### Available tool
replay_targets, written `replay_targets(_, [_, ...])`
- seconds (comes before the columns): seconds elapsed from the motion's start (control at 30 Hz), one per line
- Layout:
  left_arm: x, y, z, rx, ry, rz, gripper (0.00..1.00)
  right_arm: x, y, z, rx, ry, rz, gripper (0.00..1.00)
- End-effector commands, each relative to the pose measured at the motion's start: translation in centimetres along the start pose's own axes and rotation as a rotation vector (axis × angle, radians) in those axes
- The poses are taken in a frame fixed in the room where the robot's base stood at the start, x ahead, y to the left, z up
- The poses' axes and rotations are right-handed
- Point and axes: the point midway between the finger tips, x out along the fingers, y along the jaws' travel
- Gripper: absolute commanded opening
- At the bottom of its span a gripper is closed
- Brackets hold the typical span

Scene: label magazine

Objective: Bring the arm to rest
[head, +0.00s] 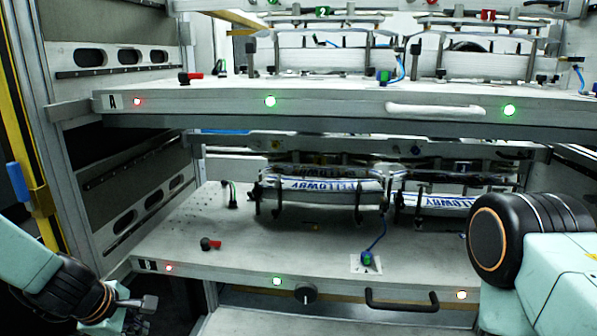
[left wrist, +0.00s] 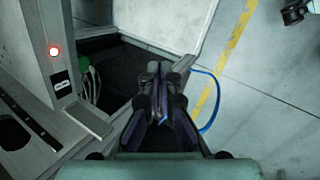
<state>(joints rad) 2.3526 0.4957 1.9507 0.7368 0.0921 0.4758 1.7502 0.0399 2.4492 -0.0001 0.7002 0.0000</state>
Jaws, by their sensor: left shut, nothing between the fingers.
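My left gripper (head: 140,308) is at the lower left of the head view, in front of the lower shelf's left corner and apart from it. In the left wrist view the fingers (left wrist: 165,80) are together with nothing between them. They point down past the shelf edge toward the floor. My right arm comes in at the right of the head view, with a black wrist joint and a pale green link. Its gripper is outside the frame.
The upper shelf (head: 330,103), marked A, and lower shelf (head: 230,262) carry label rolls (head: 325,184) and fixtures. A black handle (head: 402,300) sticks out in front. A blue cable (left wrist: 212,100) hangs near my left fingers. Open floor (left wrist: 270,110) lies to the right in the wrist view.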

Motion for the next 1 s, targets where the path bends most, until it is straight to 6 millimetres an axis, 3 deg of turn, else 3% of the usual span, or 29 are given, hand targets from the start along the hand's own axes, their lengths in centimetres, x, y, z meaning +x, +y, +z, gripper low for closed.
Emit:
replay_targets(0.03, [0.8,-2.9,-0.1,0.168,0.049,-0.041,0.0,0.0,0.0,0.0,0.0,0.0,0.0,0.0])
replay_targets(0.17, [2.4,-10.3,0.0,0.69,0.129,-0.135,0.0,0.0,0.0,0.1,0.0,-0.001,0.0,0.0])
replay_targets(0.3, [3.0,-19.4,2.0,1.203,0.071,-0.223,0.0,0.0,0.0,0.1,0.0,-0.001,0.0,0.0])
replay_targets(0.4, [2.5,-25.6,3.6,1.43,-0.035,-0.271,0.0,0.0,0.0,0.1,0.0,-0.001,0.0,0.0])
replay_targets(0.5, [1.5,-31.0,4.7,1.535,-0.145,-0.329,0.0,0.0,0.0,0.0,0.0,-0.001,0.0,0.0])
replay_targets(0.6, [0.5,-35.1,5.0,1.575,-0.226,-0.4,0.0,0.0,0.0,0.1,0.0,-0.001,0.0,0.0])
replay_targets(0.77, [0.1,-38.1,4.9,1.591,-0.275,-0.457,0.0,0.0,0.0,0.1,0.0,-0.001,0.0,0.0])
replay_targets(1.0, [0.1,-38.4,4.8,1.589,-0.279,-0.463,0.0,0.0,0.0,0.1,0.0,-0.001,0.0,0.0])
